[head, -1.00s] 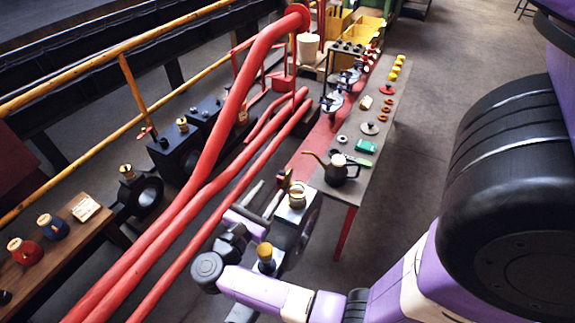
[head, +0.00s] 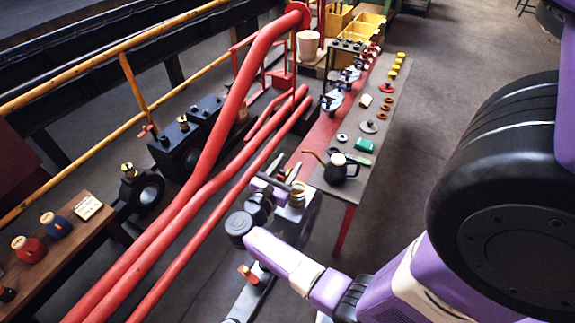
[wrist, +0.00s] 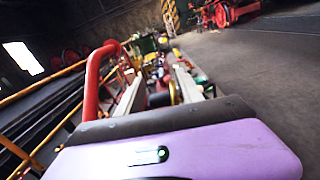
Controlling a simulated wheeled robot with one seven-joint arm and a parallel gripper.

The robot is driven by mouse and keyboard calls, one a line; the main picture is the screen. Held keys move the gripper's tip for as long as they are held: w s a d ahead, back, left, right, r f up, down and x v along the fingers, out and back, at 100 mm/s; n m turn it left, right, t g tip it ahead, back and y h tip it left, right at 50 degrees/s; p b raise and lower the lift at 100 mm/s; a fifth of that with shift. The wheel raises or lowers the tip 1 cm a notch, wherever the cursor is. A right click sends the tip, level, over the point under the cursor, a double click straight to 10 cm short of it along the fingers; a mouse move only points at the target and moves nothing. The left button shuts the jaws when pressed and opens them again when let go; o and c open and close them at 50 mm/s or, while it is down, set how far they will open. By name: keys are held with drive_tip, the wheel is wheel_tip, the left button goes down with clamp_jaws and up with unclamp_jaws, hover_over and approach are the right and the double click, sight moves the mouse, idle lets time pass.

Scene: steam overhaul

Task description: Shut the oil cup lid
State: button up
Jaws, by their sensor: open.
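A brass oil cup (head: 297,197) stands on a dark machine part near the front end of the grey bench in the head view. My gripper (head: 283,177) is just left of it and appears close to its upper part; I cannot tell if they touch. Its fingers are apart, pointing away from me. In the wrist view my gripper (wrist: 157,80) shows two pale fingers with a brass-coloured shape (wrist: 173,92) between or beyond them, partly hidden by the purple housing. The lid's position is too small to make out.
Thick red pipes (head: 190,207) run close along the left of my arm. More brass cups (head: 128,170) stand left of the pipes. The floor right of the bench is clear.

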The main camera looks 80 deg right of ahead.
clamp_jaws()
drive_tip(key=shift+s+a+m, duration=0.15)
drive_tip(key=shift+s+m, duration=0.15)
drive_tip(key=shift+m, duration=0.6)
drive_tip(key=shift+s+m+b, duration=0.25)
drive_tip(key=shift+m+b, duration=0.15)
drive_tip(key=shift+m, duration=0.2)
drive_tip(key=shift+s+a+f+m+b, duration=0.2)
drive_tip(key=shift+s+m+b, duration=0.5)
drive_tip(key=shift+m, duration=0.7)
drive_tip(key=shift+s+a+f+m+b, duration=0.15)
drive_tip(key=shift+s+m+b, duration=0.3)
drive_tip(key=shift+m+b, duration=0.8)
drive_tip(key=shift+s+a+f+m+b, duration=0.1)
drive_tip(key=shift+s+f+m+b, duration=0.35)
drive_tip(key=shift+m, duration=1.1)
drive_tip(key=shift+s+r+m+b, duration=0.15)
drive_tip(key=shift+s+m+b, duration=0.1)
drive_tip(key=shift+m+b, duration=0.25)
